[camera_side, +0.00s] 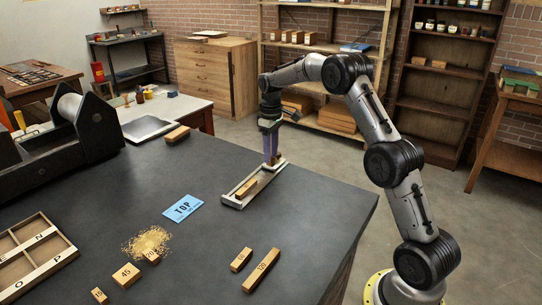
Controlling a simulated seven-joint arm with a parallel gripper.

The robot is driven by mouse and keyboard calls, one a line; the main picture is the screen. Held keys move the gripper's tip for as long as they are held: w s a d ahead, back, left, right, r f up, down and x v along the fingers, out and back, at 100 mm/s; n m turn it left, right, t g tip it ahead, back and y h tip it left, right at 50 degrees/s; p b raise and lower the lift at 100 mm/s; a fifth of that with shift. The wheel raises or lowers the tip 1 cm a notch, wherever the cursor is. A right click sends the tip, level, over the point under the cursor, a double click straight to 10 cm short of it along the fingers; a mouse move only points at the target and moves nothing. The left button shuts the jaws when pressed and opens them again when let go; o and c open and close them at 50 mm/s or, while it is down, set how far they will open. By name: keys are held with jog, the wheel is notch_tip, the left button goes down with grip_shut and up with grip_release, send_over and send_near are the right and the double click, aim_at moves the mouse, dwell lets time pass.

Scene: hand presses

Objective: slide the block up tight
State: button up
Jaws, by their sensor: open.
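A long narrow metal tray (232,199) with low rails lies on the dark table, running from lower left to upper right. A small wooden block (246,189) lies in it, nearer its lower-left end. My gripper (271,164) points down at the tray's upper-right end, past the block and apart from it. Its fingers are open. A small brownish piece (277,161) shows by the fingertips; I cannot tell whether they touch it.
Loose wooden blocks lie at the front, one marked 45 (126,274) and two longer ones (261,270). A lettered compartment tray (68,259) and black press (95,130) stand at left. Table is clear right of the tray.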

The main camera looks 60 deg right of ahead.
jog(key=shift+f, duration=0.75)
grip_shut()
jog(key=shift+r, duration=0.1)
dwell(0.8)
